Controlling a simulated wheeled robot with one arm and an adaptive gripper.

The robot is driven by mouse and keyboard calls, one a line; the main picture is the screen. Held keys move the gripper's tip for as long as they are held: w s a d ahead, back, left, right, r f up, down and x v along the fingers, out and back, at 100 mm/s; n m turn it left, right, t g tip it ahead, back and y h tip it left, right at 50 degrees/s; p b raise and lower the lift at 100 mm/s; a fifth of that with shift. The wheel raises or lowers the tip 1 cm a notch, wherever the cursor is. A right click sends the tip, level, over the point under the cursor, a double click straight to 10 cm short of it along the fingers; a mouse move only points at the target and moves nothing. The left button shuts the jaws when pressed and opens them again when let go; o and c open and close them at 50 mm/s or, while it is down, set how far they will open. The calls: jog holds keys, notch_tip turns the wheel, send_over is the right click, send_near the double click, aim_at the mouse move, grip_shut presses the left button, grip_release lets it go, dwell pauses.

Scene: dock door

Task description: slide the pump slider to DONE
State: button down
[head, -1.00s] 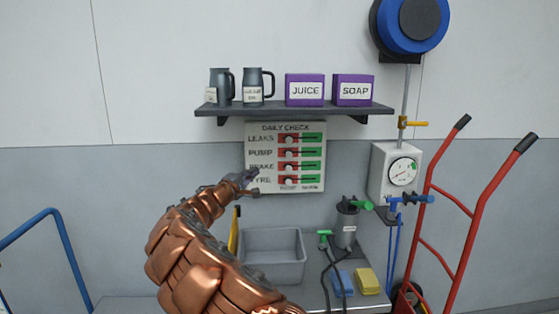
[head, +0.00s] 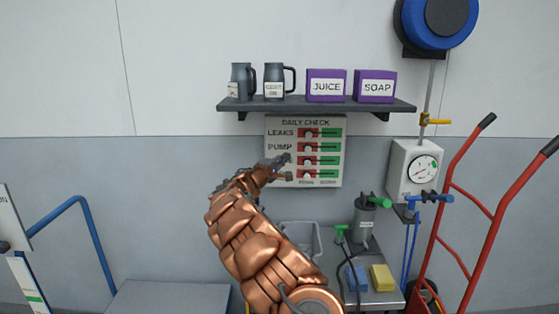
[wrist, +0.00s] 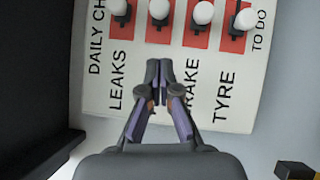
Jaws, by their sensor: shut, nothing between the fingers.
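The DAILY CHECK board (head: 335,120) hangs on the wall under the shelf. Its slider rows run from red on the left to green on the right. The pump slider knob (head: 308,147) is on the red part of its row, and the white pump knob (wrist: 158,10) shows over red in the wrist view. The other knobs in the wrist view are also over red. My gripper (head: 286,160) is shut and empty in front of the board's left part. In the wrist view its fingertips (wrist: 159,66) cover the PUMP label, short of the pump knob.
A shelf (head: 315,104) with mugs and purple boxes juts out just above the board. A gauge box (head: 412,160) and red hand truck (head: 470,190) stand right. Below are a grey bin (head: 304,229), a pump canister (head: 363,222) and sponges.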

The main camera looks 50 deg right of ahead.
aim_at(304, 147)
jog(key=d, duration=0.1)
jog(key=s+d+p, duration=0.1)
jog(key=d, duration=0.1)
jog(key=d+r+p, duration=0.1)
jog(key=shift+s+d, duration=0.4)
jog(key=shift+s+d+f+p, duration=0.1)
jog(key=shift+s+d+p, duration=0.25)
